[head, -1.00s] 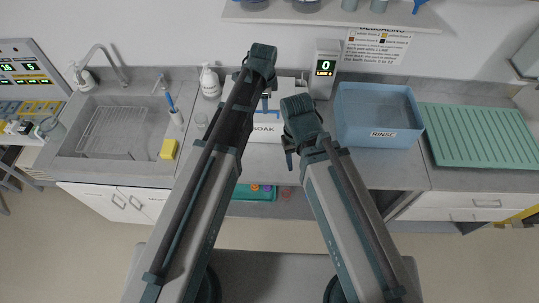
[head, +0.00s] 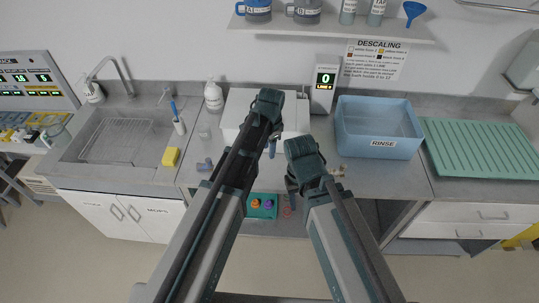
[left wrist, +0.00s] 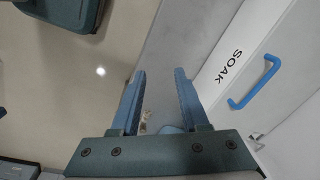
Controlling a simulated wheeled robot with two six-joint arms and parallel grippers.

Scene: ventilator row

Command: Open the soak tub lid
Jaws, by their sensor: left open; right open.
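The soak tub (head: 238,102) is a white box on the counter, partly hidden behind my left arm in the head view. Its lid looks shut. My right gripper (head: 292,190) is open and hangs lower, to the right.
A blue rinse tub (head: 378,142) stands right of the soak tub, with a display unit (head: 324,88) between them. A green drying rack (head: 480,148) is far right. A sink (head: 115,140), yellow sponge (head: 171,157) and soap bottle (head: 213,96) are left. A shelf (head: 330,28) hangs above.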

